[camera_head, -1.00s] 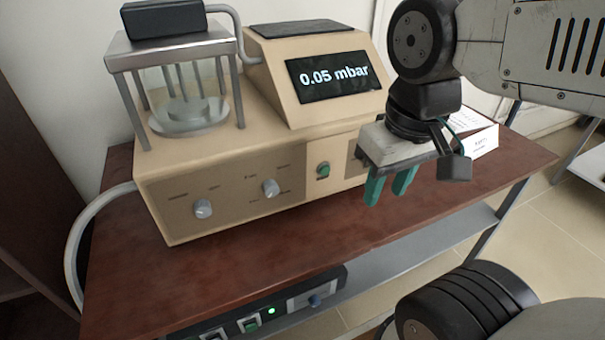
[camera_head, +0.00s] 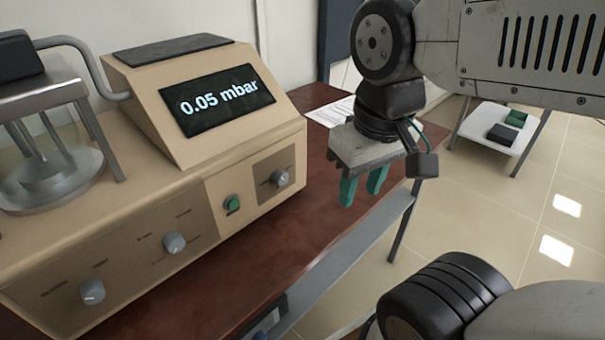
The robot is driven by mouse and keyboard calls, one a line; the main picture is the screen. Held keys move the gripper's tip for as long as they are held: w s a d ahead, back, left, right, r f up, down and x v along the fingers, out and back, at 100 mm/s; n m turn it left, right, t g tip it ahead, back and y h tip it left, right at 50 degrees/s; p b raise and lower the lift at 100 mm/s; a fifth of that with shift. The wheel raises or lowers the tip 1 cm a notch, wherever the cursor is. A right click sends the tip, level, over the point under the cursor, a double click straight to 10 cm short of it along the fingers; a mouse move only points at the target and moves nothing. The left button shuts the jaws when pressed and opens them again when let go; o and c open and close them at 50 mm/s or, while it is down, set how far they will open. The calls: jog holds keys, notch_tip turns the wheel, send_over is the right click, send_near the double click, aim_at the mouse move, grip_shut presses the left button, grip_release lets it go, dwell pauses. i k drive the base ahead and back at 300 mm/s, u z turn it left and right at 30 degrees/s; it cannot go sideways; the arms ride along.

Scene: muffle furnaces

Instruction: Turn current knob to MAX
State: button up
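A beige instrument (camera_head: 130,205) stands on the brown table, its display (camera_head: 217,101) reading 0.05 mbar. Its front panel carries three grey knobs: a left knob (camera_head: 92,291), a middle knob (camera_head: 174,243) and a right knob (camera_head: 280,178). A green button (camera_head: 232,203) sits between the middle and right knobs. The labels are too small to read, so I cannot tell which is the current knob. My gripper (camera_head: 362,190), with green fingers pointing down, is to the right of the right knob, apart from it. Its fingers are spread and empty.
A glass chamber with metal posts (camera_head: 50,165) stands at the left. The brown table top (camera_head: 320,170) is clear at the right except for white paper (camera_head: 330,112) behind my gripper. A low white stand (camera_head: 495,130) with green and black items is on the tiled floor.

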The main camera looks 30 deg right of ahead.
aim_at(279, 176)
jog(key=u, duration=2.75)
jog(key=k, duration=1.5)
jog(key=z, duration=2.2)
